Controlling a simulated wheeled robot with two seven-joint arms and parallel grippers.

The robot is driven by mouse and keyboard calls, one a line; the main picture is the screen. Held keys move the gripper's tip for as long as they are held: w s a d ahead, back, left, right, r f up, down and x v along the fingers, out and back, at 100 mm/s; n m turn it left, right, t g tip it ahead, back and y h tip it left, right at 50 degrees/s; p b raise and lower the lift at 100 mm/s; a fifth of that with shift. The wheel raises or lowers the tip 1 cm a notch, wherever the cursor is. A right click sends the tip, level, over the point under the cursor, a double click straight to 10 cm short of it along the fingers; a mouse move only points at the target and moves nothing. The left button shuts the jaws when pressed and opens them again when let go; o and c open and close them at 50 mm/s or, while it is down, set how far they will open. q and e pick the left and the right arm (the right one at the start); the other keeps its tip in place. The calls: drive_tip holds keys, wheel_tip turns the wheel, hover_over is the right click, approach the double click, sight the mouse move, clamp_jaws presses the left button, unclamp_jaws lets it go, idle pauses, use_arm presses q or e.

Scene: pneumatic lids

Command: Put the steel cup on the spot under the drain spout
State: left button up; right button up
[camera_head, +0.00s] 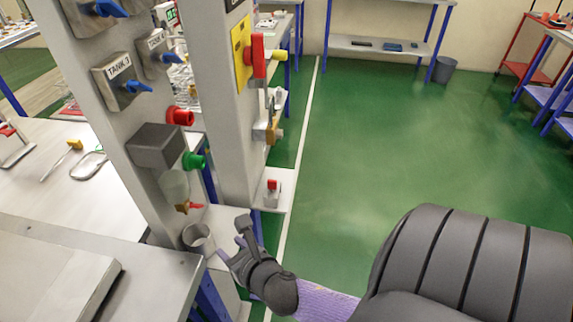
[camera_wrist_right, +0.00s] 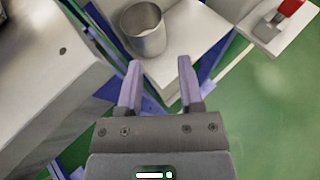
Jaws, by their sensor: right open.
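The steel cup (camera_head: 198,238) stands upright on a small white shelf (camera_head: 232,225) at the foot of the panel. A brass drain spout with a red handle (camera_head: 188,207) sits on the panel a little above and to the left of the cup. In the right wrist view the cup (camera_wrist_right: 143,30) stands on the pale shelf (camera_wrist_right: 190,50), just beyond my fingertips. My right gripper (camera_head: 233,239) is open and empty, its fingers pointing toward the cup, apart from it. A marked spot under the spout cannot be made out. My left gripper is out of view.
The grey panel carries blue-handled valves (camera_head: 133,87), a red knob (camera_head: 180,116), a green knob (camera_head: 194,161) and a dark box (camera_head: 157,146). A grey-topped bench (camera_head: 150,262) lies left of the cup. Open green floor (camera_head: 370,150) lies to the right.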

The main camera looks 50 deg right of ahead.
drive_tip(key=s+f+m+g, duration=0.3)
drive_tip(key=s+f+m, duration=0.35)
drive_tip(key=f, duration=0.25)
drive_tip(key=s+f+m+g, duration=0.3)
drive_tip(key=s+f+m, duration=0.2)
drive_tip(key=f+m, duration=0.35)
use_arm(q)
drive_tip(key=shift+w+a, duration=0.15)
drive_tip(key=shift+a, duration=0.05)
use_arm(e)
drive_tip(key=s+a+f+m+g, duration=0.1)
drive_tip(key=s+f+m+g, duration=0.1)
drive_tip(key=s+m, duration=0.3)
drive_tip(key=s+f+m+g+y, duration=0.1)
drive_tip(key=s+f+m+g, duration=0.1)
drive_tip(key=s+f+m, duration=0.2)
drive_tip(key=s+a+f+m+g, duration=0.1)
drive_tip(key=s+f+m+g, duration=0.1)
drive_tip(key=s+m, duration=0.5)
drive_tip(key=s+f, duration=0.1)
drive_tip(key=s, duration=0.2)
drive_tip(key=shift+s+a+f+m+g, duration=0.3)
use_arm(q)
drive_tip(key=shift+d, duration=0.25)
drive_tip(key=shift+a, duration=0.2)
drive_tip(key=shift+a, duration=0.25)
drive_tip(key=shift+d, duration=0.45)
